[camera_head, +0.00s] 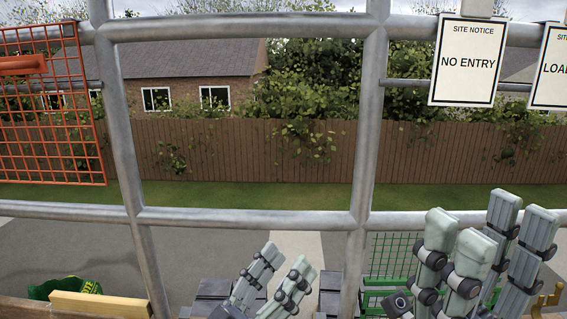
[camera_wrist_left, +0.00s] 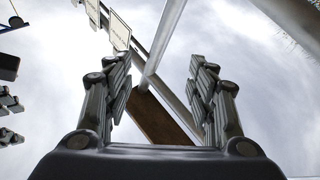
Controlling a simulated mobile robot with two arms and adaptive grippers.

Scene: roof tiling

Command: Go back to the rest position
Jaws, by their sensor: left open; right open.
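My left gripper (camera_head: 286,258) shows at the bottom middle of the head view, its grey fingers pointing up in front of the scaffold. In the left wrist view the same gripper (camera_wrist_left: 160,75) has its two fingers wide apart, with nothing held between them. My right gripper (camera_head: 490,222) shows at the lower right of the head view, fingers up and spread, with nothing held between them. Both grippers look apart from the scaffold tubes, though the exact distance is hard to tell.
Scaffold tubes (camera_head: 250,217) cross in front. An orange mesh panel (camera_head: 60,120) hangs at left, a no-entry sign (camera_head: 465,62) at right. Below are a green bag (camera_head: 66,287), a pale timber (camera_head: 98,304), dark grey stacks (camera_head: 213,290) and a green mesh crate (camera_head: 388,270).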

